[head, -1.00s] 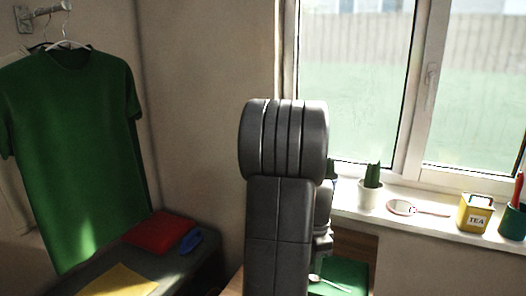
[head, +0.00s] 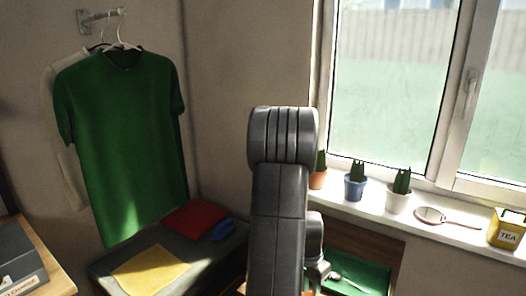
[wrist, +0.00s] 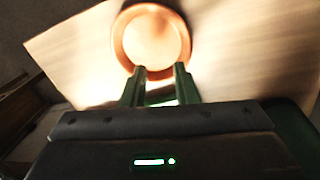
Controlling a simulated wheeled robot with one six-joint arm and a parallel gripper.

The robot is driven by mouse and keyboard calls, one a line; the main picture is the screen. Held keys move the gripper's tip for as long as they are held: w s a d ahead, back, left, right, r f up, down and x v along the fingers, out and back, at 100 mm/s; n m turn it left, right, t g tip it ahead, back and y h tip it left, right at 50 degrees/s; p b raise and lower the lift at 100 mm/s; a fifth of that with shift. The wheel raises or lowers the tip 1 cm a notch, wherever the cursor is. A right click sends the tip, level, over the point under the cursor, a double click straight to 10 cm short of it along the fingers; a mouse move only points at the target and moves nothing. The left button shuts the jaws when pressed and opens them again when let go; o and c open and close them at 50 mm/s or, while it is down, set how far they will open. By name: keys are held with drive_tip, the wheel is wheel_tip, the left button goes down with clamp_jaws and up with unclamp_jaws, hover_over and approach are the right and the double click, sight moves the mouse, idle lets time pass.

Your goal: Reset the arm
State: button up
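My arm stands upright in the middle of the head view, and its links hide what is behind them. My gripper (wrist: 159,84) shows in the wrist view with two green fingers set apart, and nothing is seen held between them. A round orange dish or pot (wrist: 151,38) lies beyond the fingertips on a pale wooden surface (wrist: 235,45). I cannot tell whether the fingertips touch it.
A dark bench holds a yellow cloth (head: 152,271), a red cloth (head: 195,218) and a blue item (head: 224,230). A green shirt (head: 125,140) hangs behind. Potted cacti (head: 398,199), a hand mirror (head: 430,215) and a tea tin (head: 507,230) line the sill. A grey box (head: 18,272) stands left.

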drive_tip(key=shift+f, duration=0.95)
drive_tip(key=shift+w+a+r, duration=0.1)
drive_tip(key=shift+r, duration=0.75)
drive_tip(key=shift+w+a+r, duration=0.1)
drive_tip(key=shift+r, duration=0.7)
